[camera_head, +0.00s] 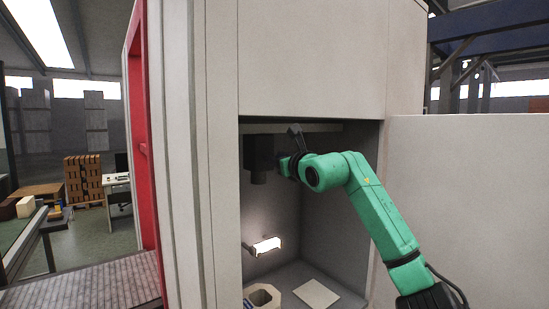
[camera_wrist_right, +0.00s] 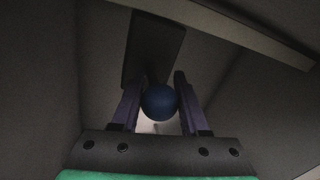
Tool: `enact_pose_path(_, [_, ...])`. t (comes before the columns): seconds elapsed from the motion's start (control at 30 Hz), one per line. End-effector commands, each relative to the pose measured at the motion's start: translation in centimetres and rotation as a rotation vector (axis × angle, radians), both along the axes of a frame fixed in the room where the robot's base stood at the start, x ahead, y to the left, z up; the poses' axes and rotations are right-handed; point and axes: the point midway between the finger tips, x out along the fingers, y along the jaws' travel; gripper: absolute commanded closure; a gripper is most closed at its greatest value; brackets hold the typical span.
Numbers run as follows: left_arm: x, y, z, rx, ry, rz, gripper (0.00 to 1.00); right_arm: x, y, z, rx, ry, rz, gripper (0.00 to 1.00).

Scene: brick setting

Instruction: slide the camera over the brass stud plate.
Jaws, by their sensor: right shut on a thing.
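A dark box-shaped body, which I take to be the camera (camera_head: 262,152), hangs near the top of the open cabinet recess, with a cylinder pointing down below it. In the wrist view the dark box (camera_wrist_right: 154,48) shows above a round dark blue knob (camera_wrist_right: 159,102). My right gripper (camera_head: 284,166) reaches in from the right, and its fingers (camera_wrist_right: 158,106) are shut on the knob. On the recess floor lies a pale flat plate (camera_head: 318,293); I cannot tell whether it is the brass stud plate. My left gripper is not in view.
A pale rail (camera_head: 320,128) runs along the top of the recess, also in the wrist view (camera_wrist_right: 230,28). A lit lamp (camera_head: 266,245) is on the left inside. A cream hollow block (camera_head: 263,299) stands beside the plate. Side walls close in the recess; its lower middle is free.

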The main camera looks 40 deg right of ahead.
Motion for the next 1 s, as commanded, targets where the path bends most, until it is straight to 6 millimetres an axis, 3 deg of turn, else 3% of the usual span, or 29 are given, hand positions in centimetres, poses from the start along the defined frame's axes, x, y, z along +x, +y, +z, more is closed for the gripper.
enact_pose_path(0.4, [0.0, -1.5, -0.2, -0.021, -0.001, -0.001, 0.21, 0.2, 0.6, -0.5, 0.004, 0.011, 0.013, 1.00])
enact_pose_path(0.43, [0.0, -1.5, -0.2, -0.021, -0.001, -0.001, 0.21, 0.3, 0.6, -0.5, 0.004, 0.011, 0.013, 0.52])
enact_pose_path(0.5, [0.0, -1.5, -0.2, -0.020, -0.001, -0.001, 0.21, 0.2, 0.6, -0.5, 0.003, 0.010, 0.012, 0.27])
enact_pose_path(0.83, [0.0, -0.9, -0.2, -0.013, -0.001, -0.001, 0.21, -0.1, 0.4, -0.1, 0.001, 0.000, 0.009, 0.27])
enact_pose_path(1.0, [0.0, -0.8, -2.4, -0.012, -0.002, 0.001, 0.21, -2.5, 1.0, -0.7, -0.003, -0.003, 0.008, 0.27])
